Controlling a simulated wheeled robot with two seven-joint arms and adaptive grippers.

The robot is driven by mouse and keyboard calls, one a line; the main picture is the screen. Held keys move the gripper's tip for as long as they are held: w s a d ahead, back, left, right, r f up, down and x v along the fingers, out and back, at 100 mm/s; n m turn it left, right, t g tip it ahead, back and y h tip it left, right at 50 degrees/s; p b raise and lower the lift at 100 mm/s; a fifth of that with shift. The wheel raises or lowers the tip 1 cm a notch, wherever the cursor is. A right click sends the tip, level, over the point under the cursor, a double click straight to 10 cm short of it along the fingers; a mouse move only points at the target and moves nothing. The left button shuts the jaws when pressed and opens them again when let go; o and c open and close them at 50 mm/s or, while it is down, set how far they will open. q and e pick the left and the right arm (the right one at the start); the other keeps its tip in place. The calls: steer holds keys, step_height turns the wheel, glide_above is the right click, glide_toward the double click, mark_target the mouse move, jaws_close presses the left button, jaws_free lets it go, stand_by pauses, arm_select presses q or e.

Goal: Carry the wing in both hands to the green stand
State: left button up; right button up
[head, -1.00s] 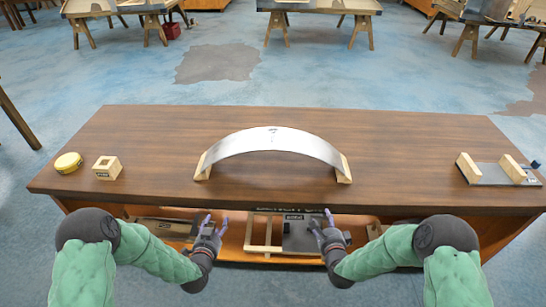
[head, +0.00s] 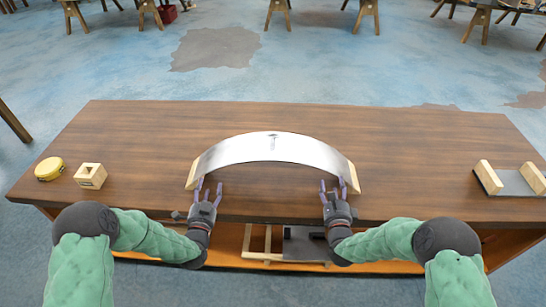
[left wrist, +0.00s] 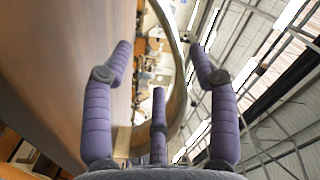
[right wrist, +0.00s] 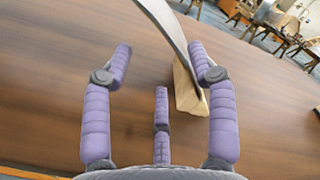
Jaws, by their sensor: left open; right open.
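The wing (head: 270,147) is a curved silvery sheet arching over the table, with a wooden block at each end. My left gripper (head: 207,190) is open and empty at the near edge, just in front of the wing's left end. In the left wrist view the wing's curved edge (left wrist: 180,75) shows between the spread fingers. My right gripper (head: 333,190) is open and empty in front of the right end. In the right wrist view the wing's end block (right wrist: 187,90) lies beyond the fingers, towards the right one. I see no green stand.
The brown table (head: 420,160) is clear around the wing. A grey plate with two wooden blocks (head: 512,182) lies at the right. A shelf with wooden parts shows below.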

mark_target(214, 166)
arm_select(q)
steer(key=shift+s+r, duration=0.1)
steer(key=shift+s, duration=0.2)
arm_select(e)
steer(key=shift+s+r, duration=0.15)
steer(key=shift+s, duration=0.15)
arm_select(q)
steer(key=shift+w+d, duration=0.15)
steer(key=shift+w, duration=2.6)
steer(key=shift+w+d, duration=0.1)
steer(key=shift+w, duration=2.65)
arm_select(e)
steer(key=shift+w+d, duration=0.15)
steer(key=shift+w, duration=2.6)
steer(key=shift+w+d, duration=0.1)
steer(key=shift+w, duration=2.65)
arm_select(q)
jaws_close()
arm_select(e)
jaws_close()
arm_select(q)
steer(key=shift+r, duration=0.1)
arm_select(e)
steer(key=shift+r, duration=0.1)
